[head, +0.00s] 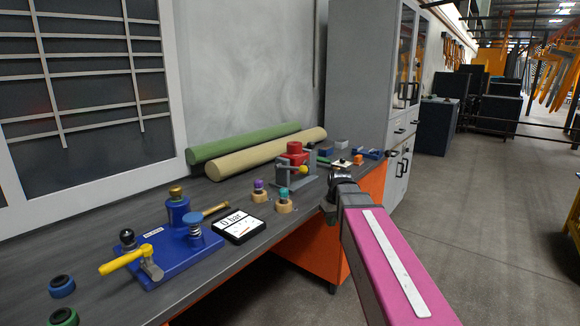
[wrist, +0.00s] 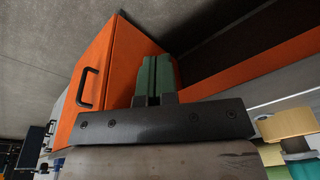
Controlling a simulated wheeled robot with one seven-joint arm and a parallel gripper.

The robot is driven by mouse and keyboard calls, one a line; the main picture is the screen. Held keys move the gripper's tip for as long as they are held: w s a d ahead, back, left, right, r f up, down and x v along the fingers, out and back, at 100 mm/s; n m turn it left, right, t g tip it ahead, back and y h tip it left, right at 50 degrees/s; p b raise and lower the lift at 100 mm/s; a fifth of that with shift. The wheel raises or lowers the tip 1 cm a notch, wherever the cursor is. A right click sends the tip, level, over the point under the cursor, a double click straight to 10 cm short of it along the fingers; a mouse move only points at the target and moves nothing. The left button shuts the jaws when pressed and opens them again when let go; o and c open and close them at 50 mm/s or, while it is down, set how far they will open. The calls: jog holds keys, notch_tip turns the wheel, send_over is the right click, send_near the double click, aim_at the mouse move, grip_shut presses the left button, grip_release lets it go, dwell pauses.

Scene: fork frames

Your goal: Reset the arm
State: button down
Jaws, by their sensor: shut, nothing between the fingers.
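My arm shows in the head view as a pink link with a white strip, reaching from the lower right to the workbench's front edge. Its dark wrist is by that edge, and the fingers cannot be made out there. In the wrist view my gripper (wrist: 157,78) has two green fingers side by side, shut with nothing between them. Behind them is an orange cabinet (wrist: 110,65) with a black handle, under the bench. The cabinet also shows in the head view (head: 312,252).
The bench (head: 90,215) holds a blue pump device (head: 178,250), a gauge reading 0 bar (head: 239,226), a red-topped vise (head: 295,160), wooden-based pieces (head: 285,203) and two rolls (head: 265,160). A grey cabinet (head: 365,90) stands behind. Floor on the right (head: 475,200) is clear.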

jog(key=s+d+f+m, duration=0.2)
jog(key=s+f, duration=0.5)
jog(key=f, duration=0.2)
jog(key=s+d+f+m+g+h, duration=0.1)
jog(key=s+f+m, duration=0.1)
jog(key=s+f, duration=0.5)
notch_tip(320, 180, down, 2)
jog(key=shift+d, duration=0.35)
